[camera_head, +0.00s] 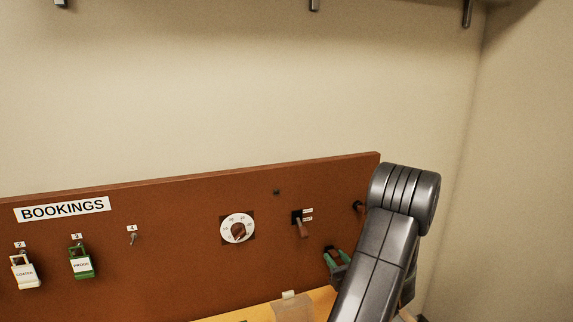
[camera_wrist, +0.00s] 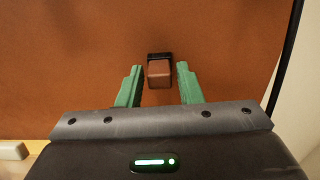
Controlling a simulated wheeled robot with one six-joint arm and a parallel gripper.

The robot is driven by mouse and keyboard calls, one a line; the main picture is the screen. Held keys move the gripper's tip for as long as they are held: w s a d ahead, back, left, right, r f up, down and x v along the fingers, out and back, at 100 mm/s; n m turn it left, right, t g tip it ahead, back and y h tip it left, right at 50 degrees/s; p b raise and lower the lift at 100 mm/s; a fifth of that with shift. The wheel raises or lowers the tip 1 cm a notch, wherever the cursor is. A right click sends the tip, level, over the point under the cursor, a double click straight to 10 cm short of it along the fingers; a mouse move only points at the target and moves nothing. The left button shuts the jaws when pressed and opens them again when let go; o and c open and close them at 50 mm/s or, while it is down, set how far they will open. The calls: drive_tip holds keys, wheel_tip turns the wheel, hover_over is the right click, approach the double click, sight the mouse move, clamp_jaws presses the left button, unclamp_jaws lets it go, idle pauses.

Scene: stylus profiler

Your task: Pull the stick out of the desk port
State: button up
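A brown, block-shaped piece (camera_wrist: 160,75) sticks out of a small black socket (camera_wrist: 160,56) on the brown board in the wrist view. It may be the stick; no label shows on it. My gripper (camera_wrist: 160,84) has green fingers, one on each side of this piece, with a narrow gap on both sides. The gripper is open and holds nothing. In the head view my gripper (camera_head: 337,259) is at the lower right of the board, and my arm hides part of that area.
The brown board (camera_head: 170,230) carries a BOOKINGS label, a white dial (camera_head: 237,229), a switch with a red-brown lever (camera_head: 303,228), and tagged padlocks on hooks (camera_head: 82,262). A pale box-like thing (camera_head: 293,308) is below. A wall corner is at right.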

drive_tip(key=shift+b, duration=0.35)
drive_tip(key=shift+c, duration=0.2)
clamp_jaws()
